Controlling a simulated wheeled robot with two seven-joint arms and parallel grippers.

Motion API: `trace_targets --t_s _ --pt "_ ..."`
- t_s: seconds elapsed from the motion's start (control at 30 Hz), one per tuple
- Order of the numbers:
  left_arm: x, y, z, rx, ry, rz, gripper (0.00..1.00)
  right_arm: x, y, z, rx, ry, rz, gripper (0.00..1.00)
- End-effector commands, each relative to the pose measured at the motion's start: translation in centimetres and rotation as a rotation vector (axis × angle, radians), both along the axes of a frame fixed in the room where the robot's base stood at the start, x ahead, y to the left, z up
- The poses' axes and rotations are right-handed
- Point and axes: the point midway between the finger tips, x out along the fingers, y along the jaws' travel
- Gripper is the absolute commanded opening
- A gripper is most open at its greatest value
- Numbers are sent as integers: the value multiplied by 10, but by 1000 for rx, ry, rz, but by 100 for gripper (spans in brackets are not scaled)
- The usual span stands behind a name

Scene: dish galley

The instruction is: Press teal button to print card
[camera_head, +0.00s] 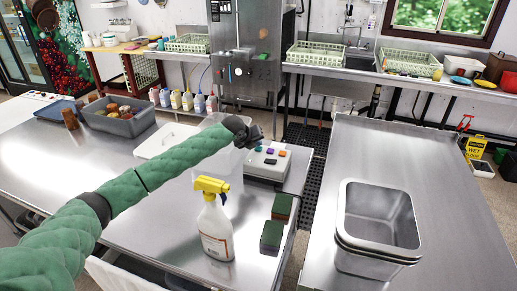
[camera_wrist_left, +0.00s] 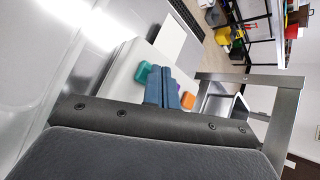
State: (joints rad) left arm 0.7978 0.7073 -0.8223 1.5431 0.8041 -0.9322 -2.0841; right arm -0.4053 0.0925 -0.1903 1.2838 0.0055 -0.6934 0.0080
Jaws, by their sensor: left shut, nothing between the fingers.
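The button box (camera_head: 262,172), pale with several coloured buttons, stands on the steel counter in the middle of the head view. In the left wrist view the teal button (camera_wrist_left: 142,73) sits on the pale box top, just left of my fingertips. An orange button (camera_wrist_left: 188,100) shows to their right, and a purple button (camera_head: 269,151) shows in the head view. My left gripper (camera_head: 252,138) is shut and empty over the near-left side of the box; its blue-grey fingers show in the wrist view (camera_wrist_left: 164,74). Contact with the teal button cannot be told. My right gripper is not in view.
A yellow-topped spray bottle (camera_head: 216,228) stands in front of the box, below my left forearm. Dark green sponges (camera_head: 271,237) lie to its right. A steel container (camera_head: 378,220) stands on the right counter. A clear tub (camera_head: 221,158) is partly hidden behind my arm.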

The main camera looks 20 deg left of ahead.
Motion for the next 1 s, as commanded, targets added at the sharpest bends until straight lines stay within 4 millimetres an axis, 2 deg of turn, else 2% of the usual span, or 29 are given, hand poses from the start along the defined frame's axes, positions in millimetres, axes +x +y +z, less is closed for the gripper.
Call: trace_targets --t_s 1.0 --pt "0 0 -8 0 1 0 0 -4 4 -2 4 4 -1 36"
